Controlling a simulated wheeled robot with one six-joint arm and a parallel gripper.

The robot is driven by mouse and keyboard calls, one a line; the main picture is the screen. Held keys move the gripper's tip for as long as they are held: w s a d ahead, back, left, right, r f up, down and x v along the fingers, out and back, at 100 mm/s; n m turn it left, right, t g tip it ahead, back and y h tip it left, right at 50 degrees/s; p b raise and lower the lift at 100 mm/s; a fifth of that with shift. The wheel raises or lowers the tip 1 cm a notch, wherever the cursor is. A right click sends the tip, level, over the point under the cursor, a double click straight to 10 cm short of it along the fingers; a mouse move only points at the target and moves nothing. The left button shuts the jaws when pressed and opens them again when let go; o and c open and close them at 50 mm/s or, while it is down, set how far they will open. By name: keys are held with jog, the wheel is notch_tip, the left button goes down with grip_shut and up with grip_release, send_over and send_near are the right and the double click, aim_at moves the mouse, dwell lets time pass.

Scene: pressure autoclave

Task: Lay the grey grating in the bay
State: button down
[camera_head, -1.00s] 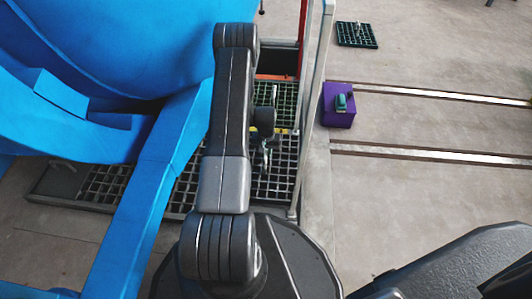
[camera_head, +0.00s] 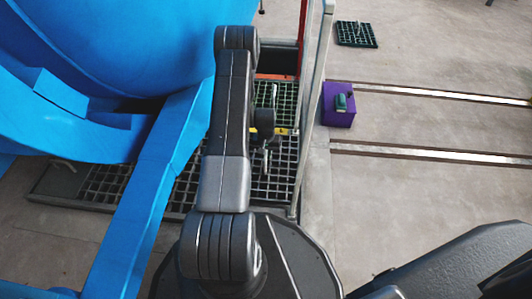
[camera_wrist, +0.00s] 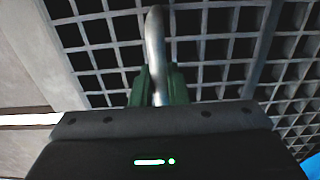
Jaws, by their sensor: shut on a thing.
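The grey grating (camera_head: 285,158), an open metal grid, is at the centre of the head view, below a yellow strip. It also fills much of the wrist view (camera_wrist: 95,32). My gripper (camera_wrist: 157,90) is shut on its upright metal handle (camera_wrist: 154,45), with green fingers on both sides. In the head view my gripper is mostly hidden by my arm. The grating appears level in the walkway frame between the blue structure and the rail post. I cannot tell whether it rests fully on the bay's edges.
A green grating (camera_head: 287,97) lies beyond the yellow strip (camera_head: 283,131). A metal railing (camera_head: 314,95) stands close on the right. The blue structure (camera_head: 130,45) crowds the left. A purple box (camera_head: 338,108) and a dark green grating (camera_head: 357,35) are on the floor at right.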

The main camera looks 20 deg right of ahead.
jog(key=shift+f, duration=1.4)
jog(key=c, duration=1.3)
grip_release()
jog(key=shift+c, duration=0.2)
jog(key=shift+f, duration=0.1)
notch_tip(320, 180, up, 14)
jog(key=p, duration=0.5)
jog(key=shift+f, duration=0.1)
notch_tip(320, 180, down, 14)
jog(key=b, duration=0.5)
jog(key=shift+r, duration=0.5)
